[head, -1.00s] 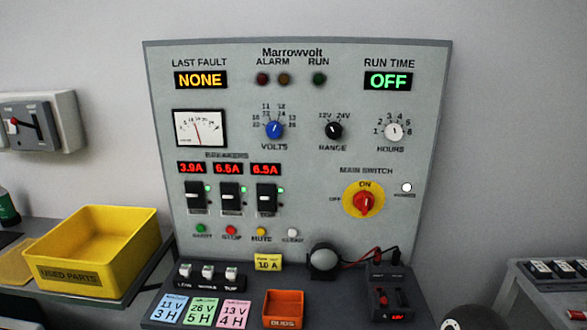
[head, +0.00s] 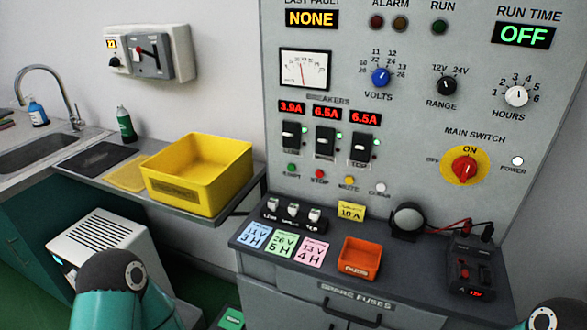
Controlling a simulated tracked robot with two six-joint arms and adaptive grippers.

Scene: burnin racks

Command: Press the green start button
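The green start button (head: 292,168) is a small round button at the left end of the row below the breakers on the grey control panel (head: 425,130). A red stop button (head: 319,174), a yellow mute button (head: 349,181) and a whitish button (head: 380,187) sit to its right. The red main switch (head: 465,169) points to ON, and the run time display (head: 523,34) reads OFF. Parts of my arms show at the bottom left and bottom right edges, but neither gripper is in view. Nothing touches the start button.
A cabinet ledge below the panel carries coloured cards (head: 283,244), an orange fuse bin (head: 359,258), a grey dome (head: 407,220) and a black meter with leads (head: 470,268). A yellow bin (head: 198,175) stands on the left shelf, near a sink (head: 42,148).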

